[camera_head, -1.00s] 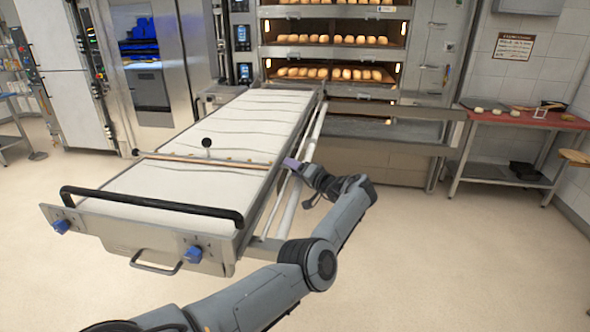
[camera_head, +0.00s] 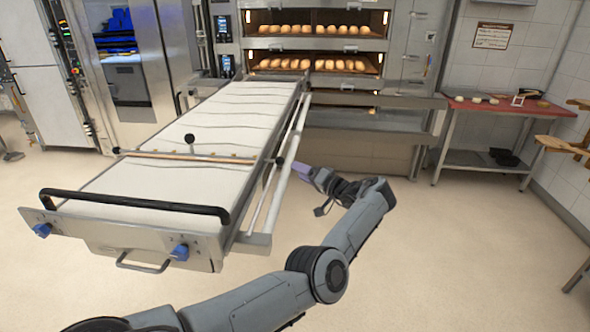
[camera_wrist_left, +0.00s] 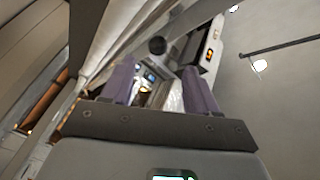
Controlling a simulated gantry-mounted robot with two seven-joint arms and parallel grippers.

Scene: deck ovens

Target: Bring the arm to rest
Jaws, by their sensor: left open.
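My left arm (camera_head: 352,232) comes in from the bottom left and bends up to the right of the loader. My left gripper (camera_head: 303,170), with purple fingers, is just right of the loader's side rail; I cannot tell the exact gap between them. In the left wrist view the two fingers stand apart with nothing between them (camera_wrist_left: 158,85), so the gripper is open and empty. My right gripper is not in view.
The long loader (camera_head: 190,180) with a pale cloth top has a black handle (camera_head: 135,203) and blue knobs. The deck oven (camera_head: 345,100) behind holds rows of bread. A red-topped table (camera_head: 505,108) stands at right. Floor right of my arm is clear.

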